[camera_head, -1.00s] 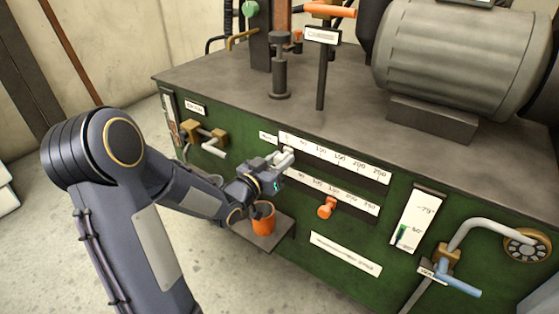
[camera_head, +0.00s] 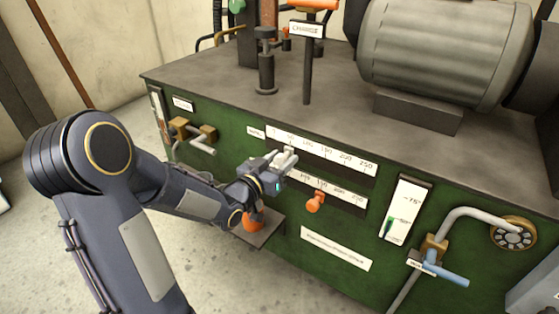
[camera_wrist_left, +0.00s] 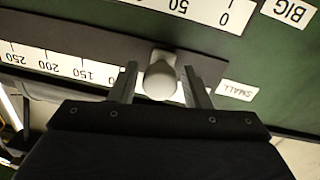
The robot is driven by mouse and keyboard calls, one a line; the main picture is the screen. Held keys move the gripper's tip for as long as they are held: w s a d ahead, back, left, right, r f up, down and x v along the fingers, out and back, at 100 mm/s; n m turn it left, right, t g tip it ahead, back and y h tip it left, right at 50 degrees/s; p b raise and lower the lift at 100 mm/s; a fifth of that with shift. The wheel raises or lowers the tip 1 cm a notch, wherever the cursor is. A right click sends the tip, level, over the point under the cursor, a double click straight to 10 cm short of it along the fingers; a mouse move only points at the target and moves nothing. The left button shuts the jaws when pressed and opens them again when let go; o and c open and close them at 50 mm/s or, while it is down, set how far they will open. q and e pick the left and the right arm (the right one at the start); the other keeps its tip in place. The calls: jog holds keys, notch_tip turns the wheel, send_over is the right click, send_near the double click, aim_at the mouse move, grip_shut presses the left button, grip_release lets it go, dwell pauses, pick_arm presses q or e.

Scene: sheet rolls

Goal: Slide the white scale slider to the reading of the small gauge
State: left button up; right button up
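The white slider knob (camera_wrist_left: 160,80) sits in the dark slot beside the small scale (camera_wrist_left: 60,65), which appears upside down in the left wrist view. My left gripper (camera_wrist_left: 159,72) has a finger on each side of the knob, with small gaps. In the head view the gripper (camera_head: 288,158) is at the left part of the upper scale (camera_head: 335,156) and hides the knob. A gauge (camera_head: 404,210) with a green column is on the panel at right; its level is near the middle mark. My right gripper is not in view.
An orange knob (camera_head: 315,202) is at the lower scale (camera_head: 345,193). An orange object (camera_head: 252,223) stands on a small shelf (camera_head: 268,236) below my gripper. A blue-handled valve (camera_head: 445,275) is at right. A motor (camera_head: 440,50) stands on top.

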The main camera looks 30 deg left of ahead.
pick_arm(q)
jog(key=shift+o, duration=0.6)
jog(key=shift+s+a, duration=0.1)
jog(key=shift+s, duration=0.2)
jog(key=s+p, duration=0.1)
jog(key=s, duration=0.6)
jog(key=shift+a, duration=0.4)
